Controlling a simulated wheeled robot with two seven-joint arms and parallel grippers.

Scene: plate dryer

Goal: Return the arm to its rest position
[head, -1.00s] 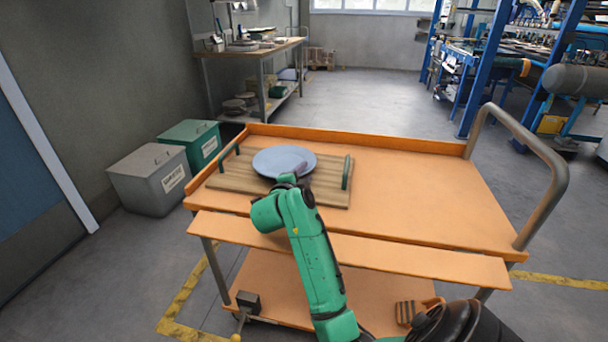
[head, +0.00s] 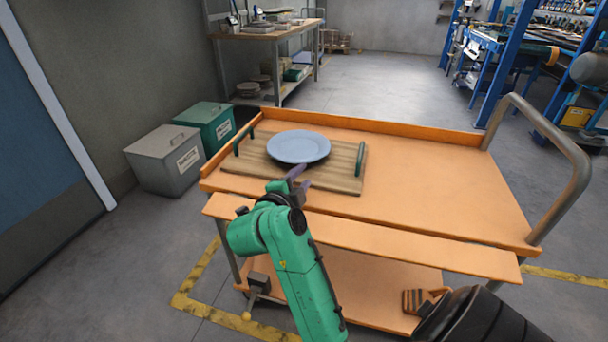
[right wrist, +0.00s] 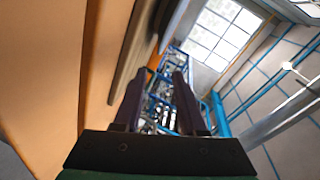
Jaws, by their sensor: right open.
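My right arm is green and reaches up from the bottom of the head view. Its gripper (head: 298,179) is at the front edge of the wooden tray, just in front of the blue-grey plate. In the right wrist view the two dark fingers (right wrist: 158,82) stand apart with nothing between them. The plate (head: 298,147) lies flat on the wooden tray (head: 335,182), which has green handles. The gripper appears apart from the plate. My left gripper is not in view.
The tray sits on the left part of an orange cart (head: 440,185); the cart's right side is clear. A grey metal handle (head: 560,140) rises at its right end. A grey bin (head: 165,160) and a green bin (head: 210,125) stand to the left.

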